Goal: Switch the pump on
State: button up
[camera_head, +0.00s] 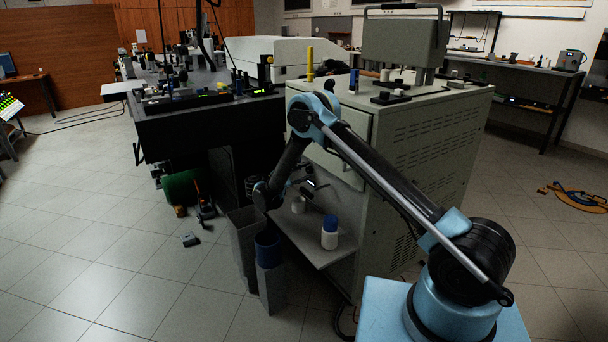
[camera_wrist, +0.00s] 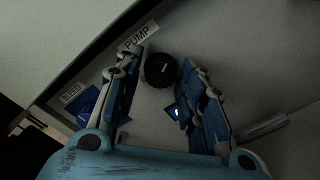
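In the wrist view, a black round knob (camera_wrist: 159,74) with a short white mark sits on a grey panel, just below the label PUMP (camera_wrist: 138,37). My gripper (camera_wrist: 163,60) is open, with one finger on each side of the knob. No clear contact with the knob shows. In the head view, my gripper (camera_head: 308,186) is small and dark, in the open front of the grey cabinet (camera_head: 432,135). The knob cannot be made out there. I cannot tell from the mark whether the pump is on.
A BLEED label (camera_wrist: 72,94) and a blue part (camera_wrist: 86,106) lie left of my fingers. Another blue part is partly hidden by the right finger. A blue-capped white bottle (camera_head: 329,238) stands on the cabinet's low shelf (camera_head: 302,242). Grey bins (camera_head: 243,245) stand beside it.

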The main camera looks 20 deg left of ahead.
dwell(0.3)
jog(key=v, duration=1.2)
jog(key=shift+f, duration=0.1)
